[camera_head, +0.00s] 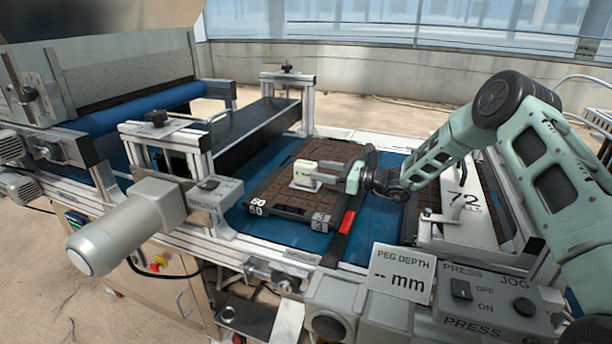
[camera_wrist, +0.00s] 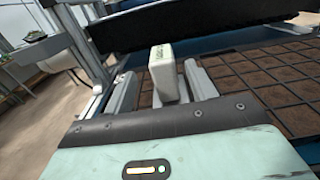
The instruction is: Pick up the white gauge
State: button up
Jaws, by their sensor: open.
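The white gauge (camera_head: 305,171) is a small pale block with green markings on its face. It stands on the brown-celled black tray (camera_head: 262,207) on the blue belt. My gripper (camera_head: 319,176) reaches in from the right, low over the tray, with its fingers pointing at the gauge. In the wrist view the gauge (camera_wrist: 163,72) stands between the two grey fingers of my gripper (camera_wrist: 160,80). The fingers are apart, with a visible gap on the right side of the gauge. The gauge's lower end is partly hidden by my gripper's body.
A dark roller bridge (camera_head: 255,128) on metal posts crosses the belt behind the tray. A grey motor (camera_head: 125,232) sticks out at front left. A peg depth sign (camera_head: 401,273) and a press jog box (camera_head: 490,300) stand at front right.

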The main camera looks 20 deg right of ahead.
aim_at(306, 163)
jog(key=shift+p+x, duration=0.65)
jog(key=shift+x, duration=2.35)
jog(key=shift+w+d+r, duration=0.15)
jog(key=shift+w+r, duration=0.05)
grip_shut()
